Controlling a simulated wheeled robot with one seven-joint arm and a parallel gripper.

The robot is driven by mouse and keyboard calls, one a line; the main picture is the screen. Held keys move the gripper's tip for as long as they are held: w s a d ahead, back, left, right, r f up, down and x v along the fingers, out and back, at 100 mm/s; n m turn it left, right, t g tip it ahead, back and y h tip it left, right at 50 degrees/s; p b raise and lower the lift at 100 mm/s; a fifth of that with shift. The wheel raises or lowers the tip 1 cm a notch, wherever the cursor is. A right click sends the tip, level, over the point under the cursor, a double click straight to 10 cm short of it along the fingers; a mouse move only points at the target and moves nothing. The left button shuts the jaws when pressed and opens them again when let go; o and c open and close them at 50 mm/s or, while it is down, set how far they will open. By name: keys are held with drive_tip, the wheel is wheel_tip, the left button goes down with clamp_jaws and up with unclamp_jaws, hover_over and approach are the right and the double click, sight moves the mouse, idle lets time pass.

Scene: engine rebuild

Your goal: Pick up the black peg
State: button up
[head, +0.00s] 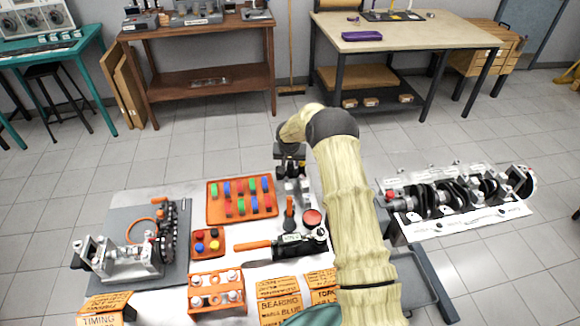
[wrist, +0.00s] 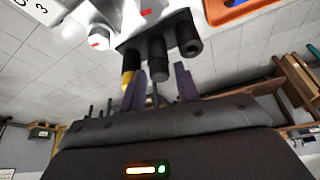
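In the wrist view several dark pegs stand side by side on a dark plate. A black peg (wrist: 157,58) is in the middle, a peg with a yellow band (wrist: 129,68) is to its left, and another black peg (wrist: 188,36) is to its right. My gripper (wrist: 161,80) has its two purple fingers apart, with the end of the middle peg between them. Clear gaps show on both sides of that peg, and I see no contact. In the head view my gripper (head: 291,158) is over the far side of the white table, right of the orange tray, partly hidden by my arm.
An orange tray of red, blue and green pieces (head: 241,220) lies left of my gripper. A small tray of coloured knobs (head: 200,255), a black tool (head: 300,244) and orange label boxes (head: 279,306) are nearer. A crankshaft assembly (head: 450,198) lies at right.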

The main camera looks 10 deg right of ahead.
sight(291, 163)
idle(0.3)
clamp_jaws()
drive_tip(key=shift+r, duration=0.1)
wheel_tip(291, 163, up, 10)
drive_tip(key=b, duration=0.2)
idle(0.3)
idle(0.3)
